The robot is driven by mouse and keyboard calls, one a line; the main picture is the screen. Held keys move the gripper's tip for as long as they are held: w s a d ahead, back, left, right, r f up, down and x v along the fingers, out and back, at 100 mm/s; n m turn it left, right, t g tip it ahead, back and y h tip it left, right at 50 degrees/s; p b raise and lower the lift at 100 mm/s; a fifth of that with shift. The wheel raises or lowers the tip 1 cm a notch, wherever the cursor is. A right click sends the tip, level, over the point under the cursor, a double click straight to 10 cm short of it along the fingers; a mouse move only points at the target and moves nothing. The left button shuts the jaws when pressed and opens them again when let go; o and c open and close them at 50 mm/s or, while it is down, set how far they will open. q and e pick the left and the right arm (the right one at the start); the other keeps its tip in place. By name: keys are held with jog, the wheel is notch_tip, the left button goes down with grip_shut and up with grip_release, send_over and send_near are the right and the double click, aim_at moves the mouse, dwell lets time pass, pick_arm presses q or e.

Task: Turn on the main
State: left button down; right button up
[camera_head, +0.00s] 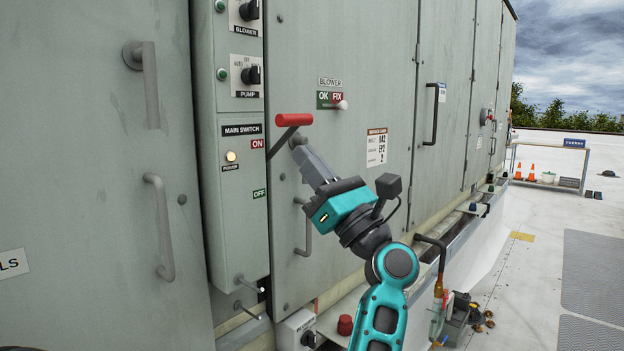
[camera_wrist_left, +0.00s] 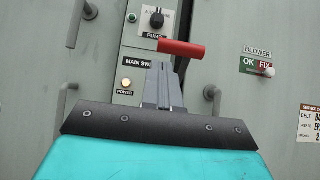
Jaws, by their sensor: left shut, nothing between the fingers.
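The main switch is a lever with a red grip (camera_head: 294,120) on a dark arm. It angles up and out from the grey panel marked MAIN SWITCH (camera_head: 242,130), with the grip a little above the ON label (camera_head: 258,143). The OFF label (camera_head: 259,193) is lower on the panel. The round POWER lamp (camera_head: 231,156) glows yellow. My left gripper (camera_head: 303,152) is shut and empty, its tips just below the red grip in the head view. In the left wrist view the fingers (camera_wrist_left: 160,70) rise beneath the red grip (camera_wrist_left: 182,49); contact is unclear. My right gripper is out of view.
PUMP (camera_head: 252,75) and BLOWER (camera_head: 249,10) knobs are above the switch panel. A door handle (camera_head: 305,228) is below my left gripper. A red cap (camera_head: 345,325) is on the ledge below. Open roof lies to the right.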

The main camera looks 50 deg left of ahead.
aim_at(299, 124)
pick_arm(q)
jog(key=shift+s+a+r+p, duration=0.1)
jog(key=shift+a+r+p, duration=0.15)
jog(key=shift+r, duration=0.7)
jog(key=shift+a+r+p, duration=0.2)
jog(key=shift+a+r, duration=0.2)
jog(key=shift+r, duration=0.55)
jog(key=shift+s+a+r+p, duration=0.1)
jog(key=shift+a+r+p, duration=0.15)
jog(key=shift+r, duration=0.7)
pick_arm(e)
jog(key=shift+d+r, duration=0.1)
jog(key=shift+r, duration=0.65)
pick_arm(q)
jog(key=shift+a, duration=0.1)
jog(key=shift+f, duration=0.15)
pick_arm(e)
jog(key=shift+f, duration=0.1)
pick_arm(q)
jog(key=w+d+f+b, duration=0.1)
jog(key=d+b, duration=0.3)
jog(key=d, duration=0.9)
jog(key=shift+w+f+b, duration=0.3)
jog(key=shift+f+b, duration=0.1)
jog(key=shift+f, duration=0.2)
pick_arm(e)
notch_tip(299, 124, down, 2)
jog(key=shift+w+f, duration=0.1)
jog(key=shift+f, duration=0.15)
